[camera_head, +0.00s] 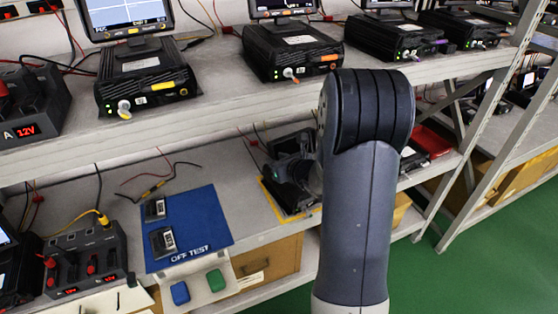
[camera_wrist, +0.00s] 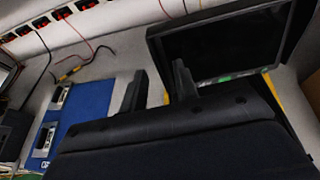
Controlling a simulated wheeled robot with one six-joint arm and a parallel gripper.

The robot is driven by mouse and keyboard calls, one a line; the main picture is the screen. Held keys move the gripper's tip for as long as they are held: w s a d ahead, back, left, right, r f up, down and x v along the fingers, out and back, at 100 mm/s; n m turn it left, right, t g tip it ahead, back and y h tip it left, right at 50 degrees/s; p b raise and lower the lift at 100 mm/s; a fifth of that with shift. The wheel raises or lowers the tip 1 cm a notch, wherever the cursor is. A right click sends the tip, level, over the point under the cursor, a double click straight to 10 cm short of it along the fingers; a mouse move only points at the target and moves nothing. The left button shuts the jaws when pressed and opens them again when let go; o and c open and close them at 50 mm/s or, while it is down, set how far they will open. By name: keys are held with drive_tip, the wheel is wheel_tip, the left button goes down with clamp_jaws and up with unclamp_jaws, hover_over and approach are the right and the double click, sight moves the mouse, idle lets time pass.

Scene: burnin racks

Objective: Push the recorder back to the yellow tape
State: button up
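The recorder (camera_wrist: 225,45), with a dark, blank screen in a black frame, stands on the lower shelf and fills the upper right of the wrist view. In the head view it is largely hidden behind my arm and gripper. Yellow tape (camera_head: 268,205) on the shelf shows left of my arm; strips also show in the wrist view (camera_wrist: 276,88). My gripper (camera_wrist: 160,72) has its two dark fingers apart with nothing seen between them. The right finger overlaps the recorder's lower left edge in the picture; I cannot tell whether it touches.
A blue OFF TEST mat (camera_head: 205,215) with two small devices lies left of the tape. A power unit (camera_head: 85,260) stands farther left. The upper shelf (camera_head: 215,110) with several recorders hangs above. Loose leads (camera_head: 155,188) lie behind the mat. Green floor is open at right.

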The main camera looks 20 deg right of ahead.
clamp_jaws()
idle(1.2)
unclamp_jaws()
